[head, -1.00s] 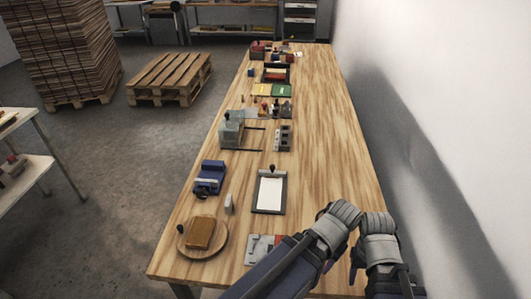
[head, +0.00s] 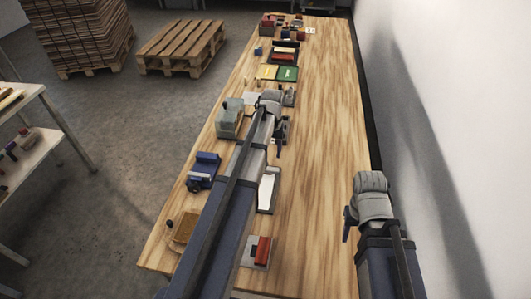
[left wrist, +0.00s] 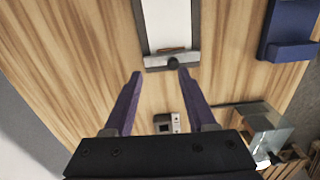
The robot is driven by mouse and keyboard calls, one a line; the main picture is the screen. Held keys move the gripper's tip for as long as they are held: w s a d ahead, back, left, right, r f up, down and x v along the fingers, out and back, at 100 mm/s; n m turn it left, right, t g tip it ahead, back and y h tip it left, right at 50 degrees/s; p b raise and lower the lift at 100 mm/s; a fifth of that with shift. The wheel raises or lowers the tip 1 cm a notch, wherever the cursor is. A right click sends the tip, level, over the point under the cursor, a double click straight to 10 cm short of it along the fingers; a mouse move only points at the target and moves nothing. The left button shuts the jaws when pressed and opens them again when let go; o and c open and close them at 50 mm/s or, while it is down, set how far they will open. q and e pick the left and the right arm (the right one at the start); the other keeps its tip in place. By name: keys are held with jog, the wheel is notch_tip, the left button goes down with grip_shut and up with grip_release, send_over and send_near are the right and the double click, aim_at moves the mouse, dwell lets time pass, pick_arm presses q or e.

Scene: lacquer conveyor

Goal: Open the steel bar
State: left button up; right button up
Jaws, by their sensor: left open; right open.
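The steel bar (left wrist: 172,60) lies across one end of a dark board with a white sheet (left wrist: 172,22) in the left wrist view. A black knob (left wrist: 173,65) sits at the bar's middle. In the head view the board (head: 268,190) is partly hidden behind my left arm, and the bar is hard to make out. My left gripper (head: 278,148) is open and empty, reaching down over the table. In the left wrist view its two fingers (left wrist: 160,74) point towards the bar, one on either side of the knob. My right gripper (head: 350,222) is open and empty at the right edge.
A blue vise-like device (head: 203,171) stands left of the board. A grey machine (head: 229,118) stands farther back. A grey plate with a red block (head: 258,250) lies near the front. The table's right half (head: 325,125) is clear, with a wall beyond.

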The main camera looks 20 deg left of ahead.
pick_arm(q)
jog(key=a, duration=0.2)
jog(key=w, duration=0.1)
jog(key=shift+a+r+n, duration=0.3)
jog(key=shift+a+r, duration=0.05)
jog(key=shift+a, duration=0.05)
notch_tip(320, 180, down, 8)
jog(key=b, duration=0.7)
jog(key=shift+d+b, duration=0.1)
jog(key=shift+b, duration=0.25)
pick_arm(e)
notch_tip(320, 180, down, 7)
jog(key=shift+f, duration=0.15)
pick_arm(q)
jog(key=shift+r, duration=0.1)
grip_shut()
jog(key=shift+s, duration=0.1)
